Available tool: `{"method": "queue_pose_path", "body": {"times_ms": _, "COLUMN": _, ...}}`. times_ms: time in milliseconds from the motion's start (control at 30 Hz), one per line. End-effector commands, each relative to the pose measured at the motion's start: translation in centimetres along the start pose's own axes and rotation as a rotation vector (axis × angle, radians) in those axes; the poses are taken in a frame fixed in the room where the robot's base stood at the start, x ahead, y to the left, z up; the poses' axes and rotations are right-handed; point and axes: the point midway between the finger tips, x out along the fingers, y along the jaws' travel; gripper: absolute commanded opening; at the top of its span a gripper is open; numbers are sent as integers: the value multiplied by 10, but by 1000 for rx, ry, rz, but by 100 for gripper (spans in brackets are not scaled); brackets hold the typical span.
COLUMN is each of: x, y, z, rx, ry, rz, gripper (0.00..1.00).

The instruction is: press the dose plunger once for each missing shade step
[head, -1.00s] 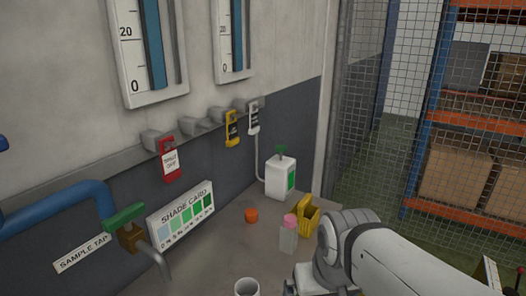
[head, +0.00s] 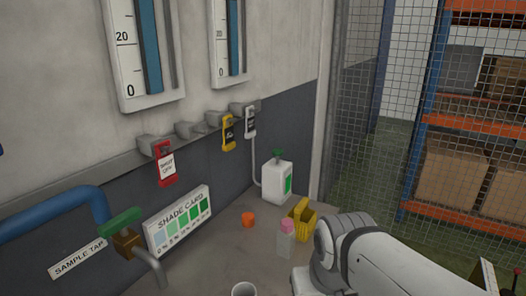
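The dose bottle (head: 276,184) is a white container with a green label strip. Its green plunger (head: 278,154) stands on top, and it sits at the back of the bench by the wall. The shade card (head: 178,222) leans on the wall at the left, with a row of swatches from pale blue to dark green. A clear sample bottle with a pink cap (head: 287,238) stands on the bench in front of the dose bottle. My arm reaches in from the lower right, but my gripper is out of the frame.
A yellow holder (head: 303,218) and an orange cap (head: 248,219) are on the bench. A white cup (head: 243,289) is at the front edge of view. The sample tap (head: 127,238) juts out at left. Tags (head: 165,163) hang from wall hooks. Mesh fencing (head: 365,100) stands right.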

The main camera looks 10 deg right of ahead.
Motion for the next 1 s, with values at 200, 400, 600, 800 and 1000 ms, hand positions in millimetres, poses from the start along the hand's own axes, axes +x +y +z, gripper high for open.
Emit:
{"method": "queue_pose_path", "body": {"times_ms": 200, "x": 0, "y": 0, "z": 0, "rx": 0, "ry": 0, "rz": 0, "gripper": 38}}
{"method": "queue_pose_path", "body": {"times_ms": 400, "x": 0, "y": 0, "z": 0, "rx": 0, "ry": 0, "rz": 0, "gripper": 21}}
{"method": "queue_pose_path", "body": {"times_ms": 600, "x": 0, "y": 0, "z": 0, "rx": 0, "ry": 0, "rz": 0, "gripper": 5}}
{"method": "queue_pose_path", "body": {"times_ms": 800, "x": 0, "y": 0, "z": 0, "rx": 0, "ry": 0, "rz": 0, "gripper": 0}}
{"method": "queue_pose_path", "body": {"times_ms": 1000, "x": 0, "y": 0, "z": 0, "rx": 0, "ry": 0, "rz": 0, "gripper": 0}}
